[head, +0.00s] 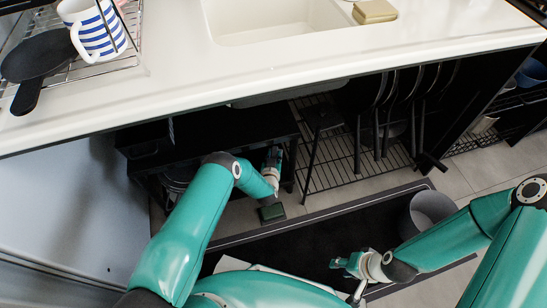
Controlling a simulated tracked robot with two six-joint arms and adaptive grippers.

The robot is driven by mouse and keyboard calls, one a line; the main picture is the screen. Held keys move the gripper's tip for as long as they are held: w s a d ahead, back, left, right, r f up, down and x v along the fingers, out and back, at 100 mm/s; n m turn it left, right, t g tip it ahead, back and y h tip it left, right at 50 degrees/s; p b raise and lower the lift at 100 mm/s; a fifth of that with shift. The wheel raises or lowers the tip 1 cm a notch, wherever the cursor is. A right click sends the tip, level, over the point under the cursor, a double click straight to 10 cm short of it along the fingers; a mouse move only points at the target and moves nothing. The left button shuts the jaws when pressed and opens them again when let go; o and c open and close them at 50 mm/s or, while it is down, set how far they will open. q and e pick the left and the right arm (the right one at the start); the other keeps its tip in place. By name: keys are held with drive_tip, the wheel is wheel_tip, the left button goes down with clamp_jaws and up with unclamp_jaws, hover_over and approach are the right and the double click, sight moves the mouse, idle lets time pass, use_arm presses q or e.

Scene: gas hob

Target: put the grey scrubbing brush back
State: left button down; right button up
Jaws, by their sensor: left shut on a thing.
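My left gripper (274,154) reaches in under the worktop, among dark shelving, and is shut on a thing. That thing is too small and shaded to make out clearly, so I cannot tell its shape or colour from here. I cannot pick out the grey scrubbing brush for certain anywhere else in the head view. My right gripper (342,263) is low over the dark floor mat, well apart from the left one. Its fingers are too small to tell whether they are open or shut.
The white worktop (300,66) with its sink (262,22) overhangs the shelves. A wire rack (335,165) and long dark bars stand right of my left gripper. A dark green block (271,213) shows below that wrist. A grey bin (430,210) stands near my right arm.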

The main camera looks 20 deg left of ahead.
use_arm(q)
drive_tip(key=shift+f+b, duration=0.25)
drive_tip(key=shift+b, duration=0.05)
drive_tip(key=c, duration=0.9)
unclamp_jaws()
drive_tip(key=shift+r, duration=0.1)
drive_tip(key=shift+c, duration=0.2)
drive_tip(key=shift+r+p, duration=0.25)
drive_tip(key=shift+p, duration=0.1)
drive_tip(key=shift+s+r, duration=0.2)
drive_tip(key=shift+s, duration=0.1)
drive_tip(key=p+v, duration=0.5)
drive_tip(key=v, duration=0.6)
